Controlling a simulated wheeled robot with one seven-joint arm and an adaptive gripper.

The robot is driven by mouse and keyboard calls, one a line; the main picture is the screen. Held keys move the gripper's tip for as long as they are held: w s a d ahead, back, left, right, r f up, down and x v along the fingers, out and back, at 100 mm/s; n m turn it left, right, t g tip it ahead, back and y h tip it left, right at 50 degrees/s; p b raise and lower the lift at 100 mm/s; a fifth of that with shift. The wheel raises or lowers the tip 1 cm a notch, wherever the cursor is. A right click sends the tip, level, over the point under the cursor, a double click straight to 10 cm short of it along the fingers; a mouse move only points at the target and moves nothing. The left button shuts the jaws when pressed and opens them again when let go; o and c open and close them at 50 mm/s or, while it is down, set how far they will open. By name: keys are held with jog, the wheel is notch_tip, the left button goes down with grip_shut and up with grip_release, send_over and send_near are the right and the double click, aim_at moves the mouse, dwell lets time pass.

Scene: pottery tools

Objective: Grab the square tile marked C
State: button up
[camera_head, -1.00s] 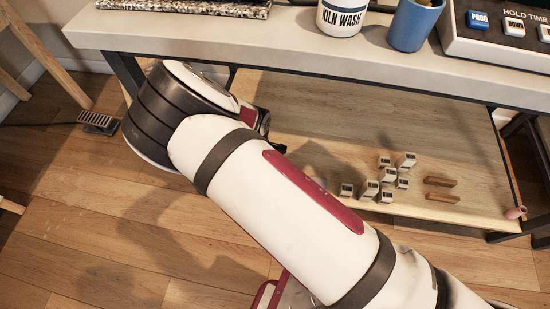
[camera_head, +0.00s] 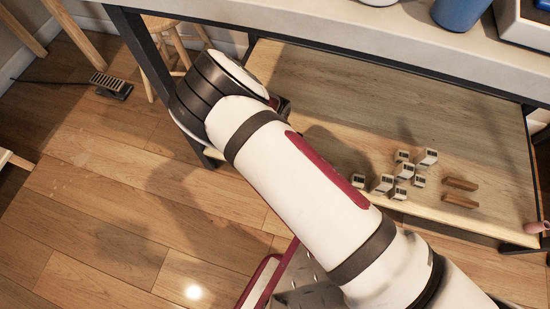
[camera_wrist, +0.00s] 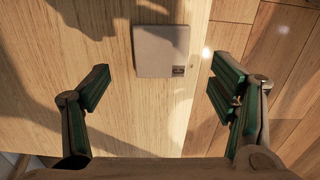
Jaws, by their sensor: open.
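In the wrist view a plain grey square tile (camera_wrist: 161,50) lies flat on pale wood, with a small dark label at its lower right corner. My gripper (camera_wrist: 160,90) is open, with a finger on each side and nothing between the tips; the tile is above the gap in the picture, apart from both fingers. In the head view several small light blocks with dark markings (camera_head: 402,171) stand on the low shelf. Their letters are unreadable, and my arm hides my gripper there.
The low wooden shelf (camera_head: 330,95) lies under the grey-white table (camera_head: 300,25). Two brown wooden bars (camera_head: 460,192) lie right of the blocks. A dark table leg (camera_head: 150,70) stands at the left. Floor planks (camera_wrist: 278,50) show beyond the shelf edge at right in the wrist view.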

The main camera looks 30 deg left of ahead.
notch_tip(320, 180, down, 5)
jog(key=b, duration=0.3)
jog(key=shift+d, duration=0.1)
jog(key=shift+c, duration=0.3)
jog(key=c, duration=1.2)
